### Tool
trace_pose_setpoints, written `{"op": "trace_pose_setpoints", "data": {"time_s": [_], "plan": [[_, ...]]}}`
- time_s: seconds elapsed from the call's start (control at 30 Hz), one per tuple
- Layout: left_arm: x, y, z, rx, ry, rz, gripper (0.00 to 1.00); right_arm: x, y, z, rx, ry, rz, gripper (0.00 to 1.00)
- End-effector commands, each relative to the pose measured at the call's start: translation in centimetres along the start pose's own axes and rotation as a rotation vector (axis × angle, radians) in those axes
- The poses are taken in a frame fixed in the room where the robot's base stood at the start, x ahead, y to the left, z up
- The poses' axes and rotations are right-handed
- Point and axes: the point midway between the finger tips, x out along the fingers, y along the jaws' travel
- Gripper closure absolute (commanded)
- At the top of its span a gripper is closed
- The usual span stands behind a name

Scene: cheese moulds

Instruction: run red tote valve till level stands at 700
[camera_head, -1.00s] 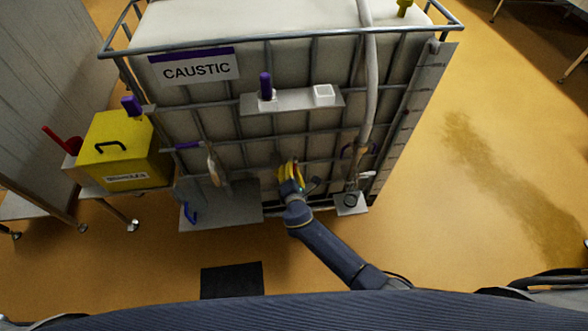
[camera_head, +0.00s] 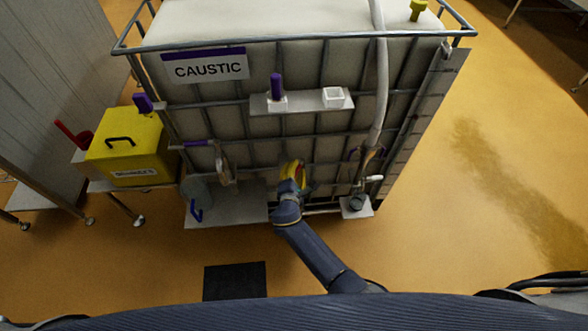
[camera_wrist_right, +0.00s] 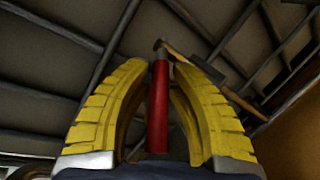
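A pale caged tote (camera_head: 300,125) with a CAUSTIC sign (camera_head: 208,68) stands in the middle of the head view. My right gripper (camera_head: 291,172), with yellow fingers, is low at its front. In the right wrist view, a red valve handle (camera_wrist_right: 158,110) lies between the yellow fingers of my right gripper (camera_wrist_right: 160,70). Dark gaps show beside the handle lower down; whether the fingertips touch it cannot be told. A grey upright strip (camera_head: 418,115) runs along the tote's right edge; no level figure is readable. My left gripper is out of view.
A yellow box (camera_head: 128,150) sits on a stand at left. A small shelf (camera_head: 302,103) carries a purple-topped item (camera_head: 277,88) and a white cup (camera_head: 334,97). A hose (camera_head: 381,85) hangs down the tote's right side. A dark mat (camera_head: 234,281) lies on the floor; the right floor is open.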

Motion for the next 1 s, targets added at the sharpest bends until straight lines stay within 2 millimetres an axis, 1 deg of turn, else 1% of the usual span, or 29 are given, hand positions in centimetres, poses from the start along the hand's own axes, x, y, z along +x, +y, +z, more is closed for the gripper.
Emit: {"op": "trace_pose_setpoints", "data": {"time_s": [0.03, 0.13, 0.3, 0.4, 0.47, 0.57, 0.67, 1.0], "plan": [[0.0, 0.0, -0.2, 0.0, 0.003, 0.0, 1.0, 0.0, 0.0, 0.0, 0.0, 0.0, 0.0, 0.74], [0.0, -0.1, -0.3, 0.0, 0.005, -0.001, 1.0, 0.0, 0.0, -0.1, 0.0, 0.001, 0.0, 0.63], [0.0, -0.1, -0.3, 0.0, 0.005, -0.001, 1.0, -0.1, 0.0, -0.1, 0.001, 0.002, 0.001, 0.63], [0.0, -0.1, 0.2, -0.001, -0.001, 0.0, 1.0, -0.2, 0.0, -0.1, 0.001, 0.002, 0.001, 0.63], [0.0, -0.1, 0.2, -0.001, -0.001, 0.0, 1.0, -0.4, 0.0, -0.1, 0.002, 0.003, 0.001, 0.63], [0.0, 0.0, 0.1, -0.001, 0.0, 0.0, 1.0, -1.4, -0.1, -0.2, 0.003, 0.004, 0.0, 0.63], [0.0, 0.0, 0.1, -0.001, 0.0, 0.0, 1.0, -2.8, -0.1, -0.2, 0.003, 0.004, 0.0, 0.63], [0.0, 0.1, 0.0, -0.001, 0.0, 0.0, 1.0, -8.7, -0.1, -0.1, 0.001, 0.003, 0.0, 0.63]]}}
